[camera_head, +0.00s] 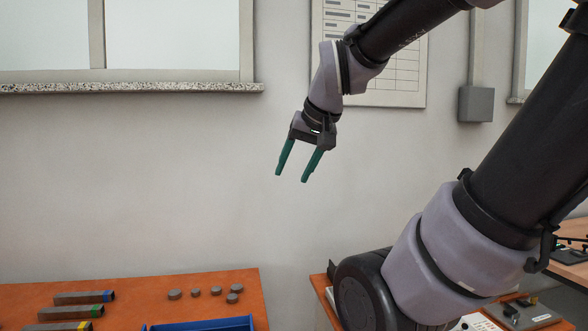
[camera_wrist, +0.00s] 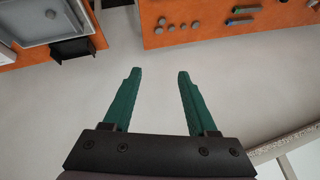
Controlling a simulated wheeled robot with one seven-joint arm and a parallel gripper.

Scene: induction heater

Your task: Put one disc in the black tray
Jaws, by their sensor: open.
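Several small grey discs (camera_head: 195,292) lie loose on the orange table at the lower left of the head view. They also show near the table edge at the top of the wrist view (camera_wrist: 171,28). My gripper (camera_head: 291,178) has two green fingers spread apart with nothing between them. It hangs in the air in front of the wall, well above the tables, and points down.
Several grey bars with coloured ends (camera_head: 84,298) lie left of the discs. A blue tray (camera_head: 205,325) is cut off at the bottom. A grey metal basin-like unit (camera_wrist: 40,20) stands beside the black object. A floor gap separates the two tables.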

